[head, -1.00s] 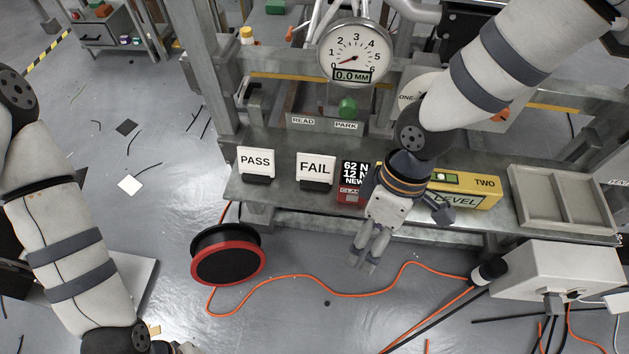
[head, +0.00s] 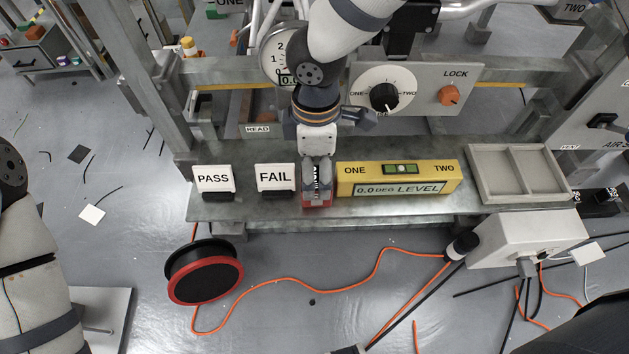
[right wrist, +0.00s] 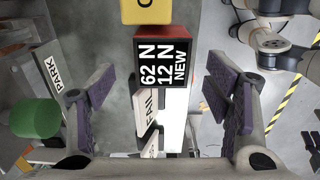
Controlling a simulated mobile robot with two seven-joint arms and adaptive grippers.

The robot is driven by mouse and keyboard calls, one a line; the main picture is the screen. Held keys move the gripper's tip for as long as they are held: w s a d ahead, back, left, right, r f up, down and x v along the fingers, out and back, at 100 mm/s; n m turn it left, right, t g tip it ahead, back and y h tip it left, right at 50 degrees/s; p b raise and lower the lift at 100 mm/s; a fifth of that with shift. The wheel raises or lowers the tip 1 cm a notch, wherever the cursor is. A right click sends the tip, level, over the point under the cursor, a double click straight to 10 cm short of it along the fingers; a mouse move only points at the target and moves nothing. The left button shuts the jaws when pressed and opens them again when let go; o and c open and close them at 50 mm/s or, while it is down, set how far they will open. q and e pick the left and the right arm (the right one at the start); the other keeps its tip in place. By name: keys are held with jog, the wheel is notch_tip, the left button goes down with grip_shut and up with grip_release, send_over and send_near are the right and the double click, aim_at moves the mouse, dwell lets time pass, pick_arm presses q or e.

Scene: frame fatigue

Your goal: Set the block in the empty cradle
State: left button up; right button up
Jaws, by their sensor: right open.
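A red block (head: 317,202) with a black label reading 62 N, 12 N, NEW stands on the bench, between the FAIL sign and the yellow level. In the right wrist view the block (right wrist: 165,62) lies ahead of the fingers, in the gap between them. My right gripper (head: 317,172) points down over the block and hides part of it; in the wrist view its fingers (right wrist: 160,98) are wide apart. A grey two-compartment tray (head: 520,146), empty, lies at the bench's right end. I cannot tell whether it is the cradle. My left gripper is out of view.
The PASS (head: 213,179) and FAIL (head: 275,177) signs stand left of the block. The yellow level (head: 398,177) is close on its right. A READ label (head: 257,129) is behind; the wrist view shows a PARK label (right wrist: 54,73) and green knob (right wrist: 36,118).

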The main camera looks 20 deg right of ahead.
aim_at(316, 177)
jog(key=f, duration=0.5)
jog(key=shift+s, duration=0.2)
jog(key=shift+r, duration=0.1)
jog(key=c, duration=1.5)
